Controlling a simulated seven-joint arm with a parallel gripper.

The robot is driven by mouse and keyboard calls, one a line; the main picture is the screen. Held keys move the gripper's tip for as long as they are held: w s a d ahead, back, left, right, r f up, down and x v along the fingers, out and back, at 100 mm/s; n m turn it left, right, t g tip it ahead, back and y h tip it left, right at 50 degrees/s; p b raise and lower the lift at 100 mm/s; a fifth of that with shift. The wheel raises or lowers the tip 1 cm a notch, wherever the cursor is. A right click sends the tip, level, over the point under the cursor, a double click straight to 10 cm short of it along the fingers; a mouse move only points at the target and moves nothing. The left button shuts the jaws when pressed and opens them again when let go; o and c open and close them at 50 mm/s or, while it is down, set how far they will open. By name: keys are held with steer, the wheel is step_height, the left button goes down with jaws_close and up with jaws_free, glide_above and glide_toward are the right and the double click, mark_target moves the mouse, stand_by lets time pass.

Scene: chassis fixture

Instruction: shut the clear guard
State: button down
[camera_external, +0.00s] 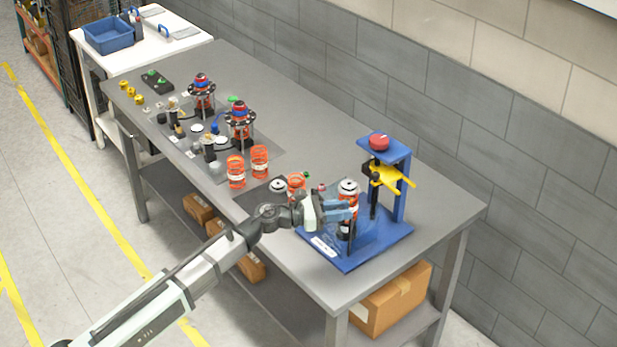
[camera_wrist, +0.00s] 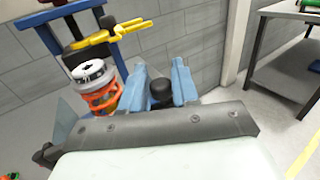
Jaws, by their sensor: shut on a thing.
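The blue fixture (camera_external: 394,234) stands at the near right end of the table, with an orange spring-and-damper unit (camera_external: 349,188) upright in it. In the wrist view, a clear panel (camera_wrist: 64,120) shows left of the spring. My gripper (camera_external: 342,209) is beside the unit. Its blue fingers (camera_wrist: 164,88) are closed around a black knob (camera_wrist: 161,91), which seems to be the guard's handle.
A yellow fork (camera_external: 388,177) and red button (camera_external: 379,141) sit on the fixture's post, above and behind the unit. Loose orange springs (camera_external: 236,173) and other shock assemblies (camera_external: 240,122) stand farther left. The table's back strip is clear.

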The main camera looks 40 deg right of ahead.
steer(key=shift+d+n+t+h, duration=0.5)
steer(key=shift+d+n+t, duration=0.3)
steer(key=shift+d+t, duration=0.25)
steer(key=c, duration=1)
jaws_free()
steer(key=shift+a, duration=0.1)
steer(key=v, duration=1.3)
steer(key=shift+a, duration=0.35)
